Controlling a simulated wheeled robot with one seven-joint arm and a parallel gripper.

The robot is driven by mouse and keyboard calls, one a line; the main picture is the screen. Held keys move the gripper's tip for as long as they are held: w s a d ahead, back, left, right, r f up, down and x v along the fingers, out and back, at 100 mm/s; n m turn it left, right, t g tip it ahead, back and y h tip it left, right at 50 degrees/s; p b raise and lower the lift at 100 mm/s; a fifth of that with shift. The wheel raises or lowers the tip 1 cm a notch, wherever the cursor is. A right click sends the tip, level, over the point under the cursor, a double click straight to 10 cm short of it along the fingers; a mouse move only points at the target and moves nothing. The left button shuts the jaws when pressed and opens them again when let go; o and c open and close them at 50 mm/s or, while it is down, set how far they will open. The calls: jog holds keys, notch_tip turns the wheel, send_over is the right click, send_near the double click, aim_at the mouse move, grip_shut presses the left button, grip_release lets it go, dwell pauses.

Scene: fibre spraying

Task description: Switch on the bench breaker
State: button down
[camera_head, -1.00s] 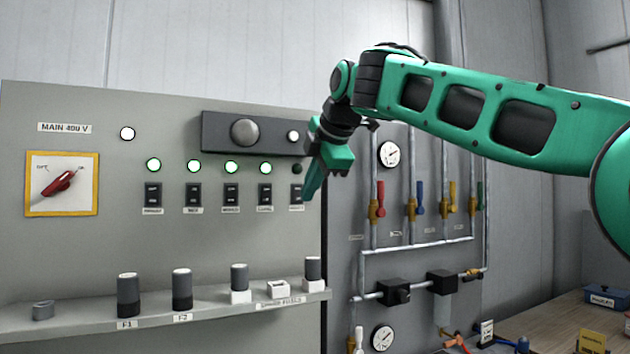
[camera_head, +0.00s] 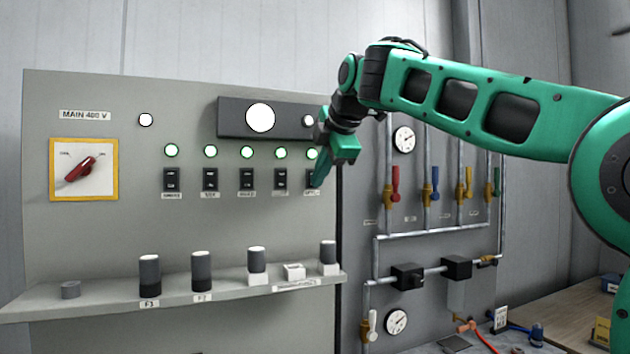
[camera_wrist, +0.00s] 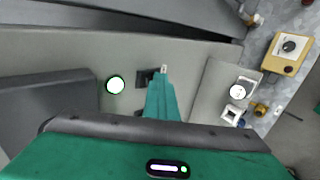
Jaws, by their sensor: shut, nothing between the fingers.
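A row of several black breakers runs across the grey panel (camera_head: 90,220). The rightmost breaker (camera_head: 310,181) is partly hidden behind my gripper (camera_head: 318,184), and I cannot read its label well. The green lamp (camera_head: 312,153) above it is lit, as are the other lamps in that row. My gripper is shut and empty, its fingertips at or just in front of that breaker. In the wrist view the closed fingers (camera_wrist: 161,76) cover part of the dark breaker (camera_wrist: 146,79), with the lit lamp (camera_wrist: 115,85) to their left. I cannot tell whether they touch.
A red main switch (camera_head: 80,169) sits at the panel's left. A large round lamp (camera_head: 260,117) glows white above the breakers. A shelf (camera_head: 110,301) with dark cylinders juts out below. Pipes with coloured valves (camera_head: 395,182) and gauges stand to the right.

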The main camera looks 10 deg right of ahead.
jog(key=shift+r, duration=0.95)
jog(key=shift+f, duration=0.15)
jog(key=s+f+v, duration=0.1)
jog(key=v, duration=1.2)
jog(key=shift+s, duration=0.15)
jog(key=shift+d+f, duration=0.15)
